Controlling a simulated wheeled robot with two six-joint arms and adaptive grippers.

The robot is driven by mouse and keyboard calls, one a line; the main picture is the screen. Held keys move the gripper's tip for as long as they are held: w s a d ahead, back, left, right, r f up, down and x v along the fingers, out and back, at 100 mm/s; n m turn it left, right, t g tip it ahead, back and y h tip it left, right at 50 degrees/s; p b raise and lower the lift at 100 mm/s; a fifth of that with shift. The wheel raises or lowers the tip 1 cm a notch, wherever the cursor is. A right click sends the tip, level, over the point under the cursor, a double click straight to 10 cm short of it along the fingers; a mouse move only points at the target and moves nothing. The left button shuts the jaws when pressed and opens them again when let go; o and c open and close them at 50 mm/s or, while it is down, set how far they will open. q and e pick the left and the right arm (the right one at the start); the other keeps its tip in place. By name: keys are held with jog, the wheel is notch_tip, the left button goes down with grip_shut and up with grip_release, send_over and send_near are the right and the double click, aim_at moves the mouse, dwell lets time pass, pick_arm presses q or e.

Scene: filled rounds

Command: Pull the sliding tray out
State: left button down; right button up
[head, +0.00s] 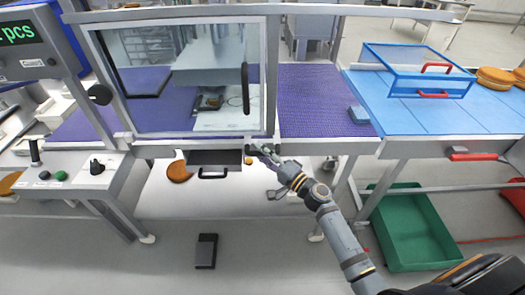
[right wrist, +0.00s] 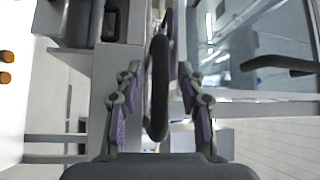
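The sliding tray (head: 215,157) is a dark, shallow box under the glass-fronted machine, with a black handle (head: 212,174) at its lower front. My right gripper (head: 256,149) is just right of the tray, by the machine's lower rail, apart from the tray handle. In the right wrist view its two fingers (right wrist: 158,108) stand apart. A long dark bar (right wrist: 158,88) shows between them, with gaps on both sides; I cannot tell which part it is. My left gripper is not in view.
The glass door (head: 180,80) above has a black vertical handle (head: 245,88). A purple belt (head: 310,100) and a blue table (head: 420,105) lie to the right. A green bin (head: 405,225) stands below. A dark pedal (head: 206,250) is on the floor. Floor before the tray looks mostly clear.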

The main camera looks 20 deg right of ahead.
jog(key=shift+c, duration=0.2)
grip_shut()
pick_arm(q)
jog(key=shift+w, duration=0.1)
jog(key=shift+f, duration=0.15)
pick_arm(e)
jog(key=shift+f, duration=0.1)
